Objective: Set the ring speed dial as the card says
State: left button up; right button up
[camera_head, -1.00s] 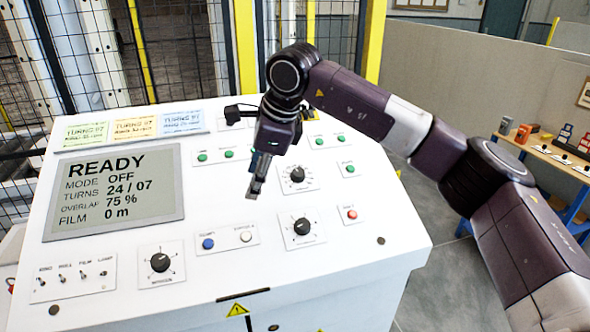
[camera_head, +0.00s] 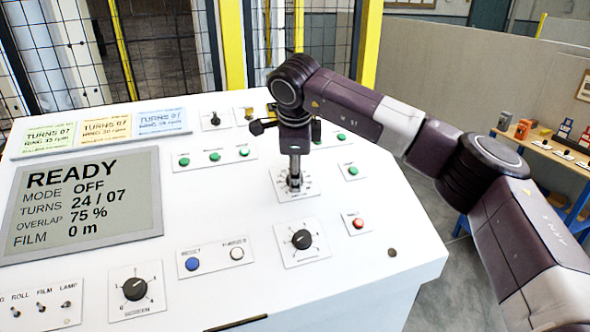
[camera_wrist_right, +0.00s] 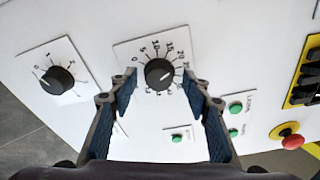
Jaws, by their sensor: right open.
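The numbered dial (camera_wrist_right: 159,73) is a black knob on a white scale plate. In the wrist view it sits between my right gripper's two fingertips (camera_wrist_right: 160,86); contact cannot be told. Its pointer seems to face right in that view, but the exact value is unclear. In the head view my right gripper (camera_head: 295,180) points down onto this dial's plate (camera_head: 312,187) and hides the knob. Green, orange and blue cards (camera_head: 104,129) stand at the panel's back left; each starts "TURNS 07" with a RING line whose numbers I cannot read surely. My left gripper is out of view.
The display (camera_head: 85,205) reads READY, MODE OFF, TURNS 24 / 07, OVERLAP 75 %, FILM 0 m. Nearby are another dial (camera_head: 301,239), a red button (camera_head: 358,223) and green buttons (camera_head: 341,138). A red emergency knob (camera_wrist_right: 292,141) shows in the wrist view.

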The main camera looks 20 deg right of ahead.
jog(key=shift+f, duration=0.2)
jog(key=c, duration=1.1)
jog(key=shift+w+f+m+b, duration=0.1)
jog(key=shift+m+b, duration=0.4)
jog(key=shift+m, duration=0.3)
jog(key=shift+c, duration=0.2)
jog(key=shift+m+g, duration=0.3)
jog(key=shift+m, duration=0.8)
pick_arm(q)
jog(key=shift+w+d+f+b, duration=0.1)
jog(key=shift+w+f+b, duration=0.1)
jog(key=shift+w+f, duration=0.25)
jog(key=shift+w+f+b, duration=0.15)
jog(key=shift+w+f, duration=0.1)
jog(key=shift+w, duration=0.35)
pick_arm(e)
jog(key=shift+r+m, duration=0.2)
jog(key=shift+m, duration=0.5)
jog(key=o, duration=1.1)
jog(key=shift+o, duration=0.2)
